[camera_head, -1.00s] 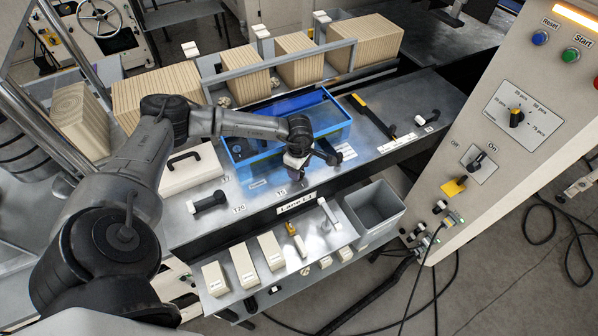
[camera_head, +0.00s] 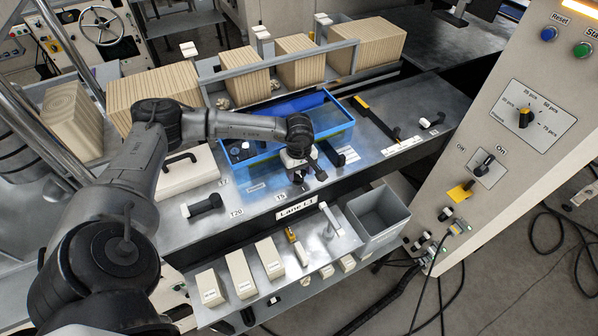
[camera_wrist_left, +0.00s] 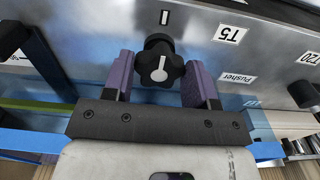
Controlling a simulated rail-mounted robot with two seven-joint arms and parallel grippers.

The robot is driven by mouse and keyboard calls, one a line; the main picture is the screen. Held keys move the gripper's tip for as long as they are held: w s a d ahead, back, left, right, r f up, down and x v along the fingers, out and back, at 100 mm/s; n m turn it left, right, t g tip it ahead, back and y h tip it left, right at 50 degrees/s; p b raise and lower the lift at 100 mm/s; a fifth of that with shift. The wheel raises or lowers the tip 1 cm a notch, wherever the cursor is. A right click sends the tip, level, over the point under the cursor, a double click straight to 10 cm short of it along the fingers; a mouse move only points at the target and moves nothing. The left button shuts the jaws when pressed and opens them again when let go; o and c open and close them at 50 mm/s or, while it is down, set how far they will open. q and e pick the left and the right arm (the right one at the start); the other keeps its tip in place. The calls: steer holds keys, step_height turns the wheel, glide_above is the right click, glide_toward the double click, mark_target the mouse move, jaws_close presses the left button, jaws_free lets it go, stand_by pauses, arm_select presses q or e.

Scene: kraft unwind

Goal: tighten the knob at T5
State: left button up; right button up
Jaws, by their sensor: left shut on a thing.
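The knob at T5 (camera_wrist_left: 160,62) is black and lobed, with a white pointer mark on its face. It stands on the metal panel beside the T5 label (camera_wrist_left: 230,34), which also shows in the head view (camera_head: 280,195). My left gripper (camera_head: 304,178) is over the panel at the front of the blue tray. In the left wrist view its purple fingers (camera_wrist_left: 161,75) lie on either side of the knob, shut on it. In the head view the gripper mostly hides the knob. My right gripper is not in view.
The blue tray (camera_head: 262,160) lies just behind the gripper. A black-handled lever (camera_head: 203,205) near T20 is to its left. Below are a shelf with several beige boxes (camera_head: 240,273) and a grey bin (camera_head: 378,213). The control cabinet (camera_head: 520,150) stands at right.

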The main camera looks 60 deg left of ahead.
mark_target(299, 173)
arm_select(q)
steer(key=shift+d+r, duration=0.1)
steer(key=shift+r, duration=0.05)
steer(key=o, duration=0.9)
steer(key=shift+r+b, duration=0.85)
steer(key=shift+r, duration=5.95)
